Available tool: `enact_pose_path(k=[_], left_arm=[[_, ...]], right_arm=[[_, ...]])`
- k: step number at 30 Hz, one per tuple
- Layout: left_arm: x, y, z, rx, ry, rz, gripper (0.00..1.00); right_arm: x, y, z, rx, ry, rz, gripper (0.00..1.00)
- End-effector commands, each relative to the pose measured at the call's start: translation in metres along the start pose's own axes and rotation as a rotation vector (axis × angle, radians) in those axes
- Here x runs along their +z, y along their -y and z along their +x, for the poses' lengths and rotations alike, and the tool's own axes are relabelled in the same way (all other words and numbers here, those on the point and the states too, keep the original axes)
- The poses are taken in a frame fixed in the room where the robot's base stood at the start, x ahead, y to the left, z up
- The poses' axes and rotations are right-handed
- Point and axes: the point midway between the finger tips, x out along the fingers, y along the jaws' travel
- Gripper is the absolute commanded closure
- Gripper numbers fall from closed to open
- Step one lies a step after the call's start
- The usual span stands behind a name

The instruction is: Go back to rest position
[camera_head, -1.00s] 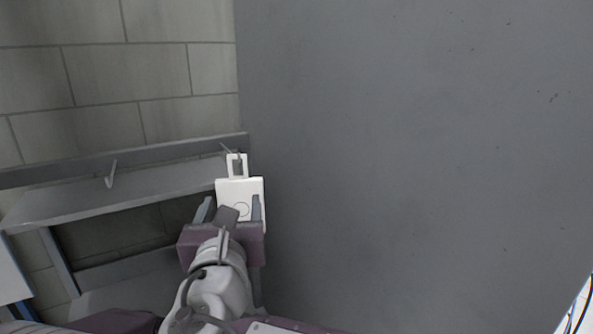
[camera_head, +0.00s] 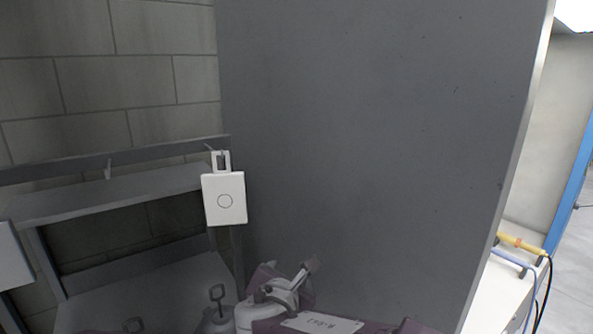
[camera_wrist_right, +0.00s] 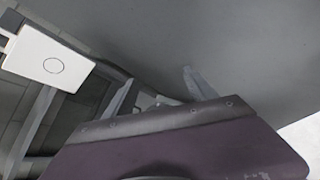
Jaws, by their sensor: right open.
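My left gripper is not in view.
A large grey partition (camera_head: 370,130) stands right of the panel, close to my right arm. The metal rail (camera_head: 60,170) has another hook (camera_head: 108,168), which looks empty. Shelves lie below it. A white surface with a yellow-handled tool (camera_head: 520,244) and cables is at far right.

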Motion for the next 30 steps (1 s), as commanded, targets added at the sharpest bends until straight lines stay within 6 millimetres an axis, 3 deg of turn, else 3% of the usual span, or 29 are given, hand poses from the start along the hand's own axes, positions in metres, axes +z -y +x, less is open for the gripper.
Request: enact_pose_path(k=[3, 6, 9, 12, 15, 18, 30], left_arm=[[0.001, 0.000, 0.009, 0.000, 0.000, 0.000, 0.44], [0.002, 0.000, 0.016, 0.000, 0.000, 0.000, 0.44], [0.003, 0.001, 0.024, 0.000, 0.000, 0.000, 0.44], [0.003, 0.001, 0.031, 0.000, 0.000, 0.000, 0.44], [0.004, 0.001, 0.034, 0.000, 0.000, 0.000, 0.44], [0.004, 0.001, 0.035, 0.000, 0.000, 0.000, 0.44], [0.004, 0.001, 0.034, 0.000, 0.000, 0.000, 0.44]], right_arm=[[-0.030, 0.082, 0.030, -0.210, -0.108, 0.292, 0.35], [-0.069, 0.167, 0.041, -0.464, -0.179, 0.695, 0.35], [-0.115, 0.243, 0.034, -0.753, -0.169, 1.213, 0.35], [-0.155, 0.295, 0.017, -1.022, -0.051, 1.760, 0.35], [-0.177, 0.318, 0.005, -1.180, 0.095, 2.140, 0.35], [-0.185, 0.326, 0.000, -1.247, 0.188, 2.326, 0.35], [-0.186, 0.327, -0.002, -1.261, 0.207, 2.362, 0.35]])
